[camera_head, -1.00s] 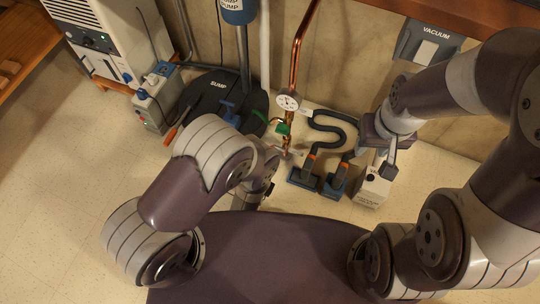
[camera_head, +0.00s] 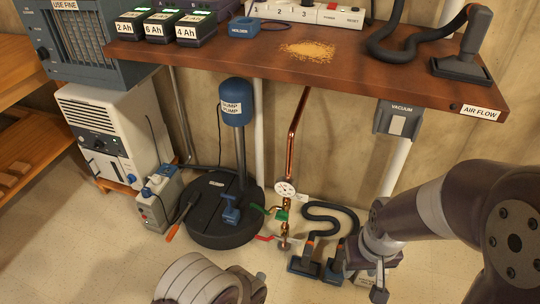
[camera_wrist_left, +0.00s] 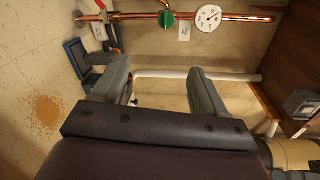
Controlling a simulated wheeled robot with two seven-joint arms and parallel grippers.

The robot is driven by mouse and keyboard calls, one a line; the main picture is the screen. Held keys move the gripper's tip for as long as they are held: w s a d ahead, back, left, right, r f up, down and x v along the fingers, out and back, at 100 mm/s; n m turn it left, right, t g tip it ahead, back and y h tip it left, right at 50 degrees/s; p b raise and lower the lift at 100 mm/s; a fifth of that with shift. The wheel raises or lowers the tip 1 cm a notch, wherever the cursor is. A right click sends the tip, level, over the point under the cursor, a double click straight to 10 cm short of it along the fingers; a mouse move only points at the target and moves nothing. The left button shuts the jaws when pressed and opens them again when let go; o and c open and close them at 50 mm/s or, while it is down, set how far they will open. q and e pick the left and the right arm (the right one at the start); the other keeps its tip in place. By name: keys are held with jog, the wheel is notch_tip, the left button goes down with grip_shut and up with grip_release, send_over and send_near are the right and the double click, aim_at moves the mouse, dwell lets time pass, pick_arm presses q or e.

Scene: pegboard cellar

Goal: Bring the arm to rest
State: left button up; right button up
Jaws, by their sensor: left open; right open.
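My left arm (camera_head: 205,280) shows at the bottom of the head view, a pale ribbed link and a dark joint; its gripper is not clearly visible there. In the left wrist view, my left gripper (camera_wrist_left: 162,78) is open with nothing between its two grey fingers. My right arm (camera_head: 440,220) comes in from the right in the head view. My right gripper (camera_head: 378,280) points down over the floor near a labelled box, partly hidden by the arm, open and with nothing seen in it.
A copper pipe with a gauge (camera_head: 285,188) and green valve (camera_head: 279,213) stands by the wall. A sump lid (camera_head: 215,235), dark hose (camera_head: 330,210) and blue-grey vacuum tools (camera_head: 303,265) lie around it. The workbench (camera_head: 370,75) is above. Floor at lower left is clear.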

pick_arm(q)
jog(key=w+r+n+g+y, duration=0.35)
jog(key=w+n, duration=0.35)
jog(key=w, duration=0.3)
jog(key=w+a+r+n+g, duration=0.2)
jog(key=a+r+n+g, duration=0.15)
jog(key=r+n, duration=0.45)
jog(key=s+a+r+n+g+y+p, duration=0.15)
jog(key=s+a+r+n+g, duration=0.35)
jog(key=s+r, duration=0.55)
jog(key=s+a+r+n+g+p, duration=0.35)
jog(key=s+a+r, duration=0.25)
jog(key=s+r, duration=0.45)
notch_tip(320, 180, up, 35)
jog(key=p, duration=3.4)
jog(key=shift+w+t, duration=0.35)
jog(key=shift+t, duration=0.1)
pick_arm(e)
notch_tip(320, 180, up, 39)
jog(key=shift+s, duration=0.25)
